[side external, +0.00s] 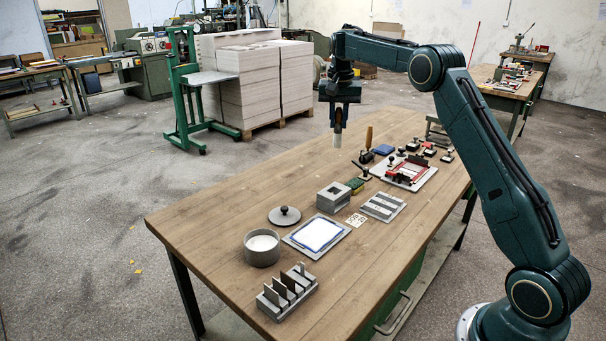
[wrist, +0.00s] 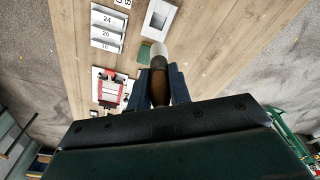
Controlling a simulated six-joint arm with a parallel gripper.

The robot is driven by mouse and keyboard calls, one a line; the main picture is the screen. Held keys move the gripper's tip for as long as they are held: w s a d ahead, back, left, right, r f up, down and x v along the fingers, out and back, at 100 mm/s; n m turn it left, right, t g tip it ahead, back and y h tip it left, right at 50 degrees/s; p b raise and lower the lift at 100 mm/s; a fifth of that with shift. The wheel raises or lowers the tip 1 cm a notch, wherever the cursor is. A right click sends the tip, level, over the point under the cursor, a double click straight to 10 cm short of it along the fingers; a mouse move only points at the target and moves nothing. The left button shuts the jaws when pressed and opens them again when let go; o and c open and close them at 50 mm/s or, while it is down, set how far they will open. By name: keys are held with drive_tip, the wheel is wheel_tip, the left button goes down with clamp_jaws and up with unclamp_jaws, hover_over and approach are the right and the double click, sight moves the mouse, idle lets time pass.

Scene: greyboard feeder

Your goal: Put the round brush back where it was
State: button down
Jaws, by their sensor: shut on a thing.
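My gripper (side external: 338,122) is shut on the round brush (side external: 337,139) above the far left part of the wooden table. The brush hangs upright with its pale end down, apart from the tabletop. In the wrist view the brush (wrist: 158,54) shows its brown handle between the fingers of my gripper (wrist: 158,90) and its pale end beyond them. A grey block (side external: 322,202) with a square opening stands on the table, and it also shows in the wrist view (wrist: 150,27). The frames do not show which place the brush came from.
A round pot (side external: 262,252), a grey lid (side external: 284,216), a board with a white, blue-edged sheet (side external: 318,236) and a slotted rack (side external: 288,293) occupy the near end. A strip tray (side external: 382,207), red-and-black frame (side external: 408,170) and several stamps lie right. The table's left edge side is clear.

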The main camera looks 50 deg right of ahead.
sight(337, 145)
wheel_tip(337, 145, down, 15)
idle(0.5)
drive_tip(key=shift+f, duration=0.15)
drive_tip(key=shift+f, duration=2.05)
drive_tip(key=shift+f, duration=0.1)
drive_tip(key=c, duration=1.3)
unclamp_jaws()
drive_tip(key=shift+s+a+r, duration=0.15)
drive_tip(key=shift+a+r, duration=0.05)
drive_tip(key=shift+r, duration=1.85)
drive_tip(key=shift+s+a+r, duration=0.1)
drive_tip(key=shift+a+r, duration=0.1)
drive_tip(key=shift+r, duration=1.8)
drive_tip(key=shift+s+a+r, duration=0.15)
drive_tip(key=shift+a+r, duration=0.05)
drive_tip(key=shift+r, duration=1.85)
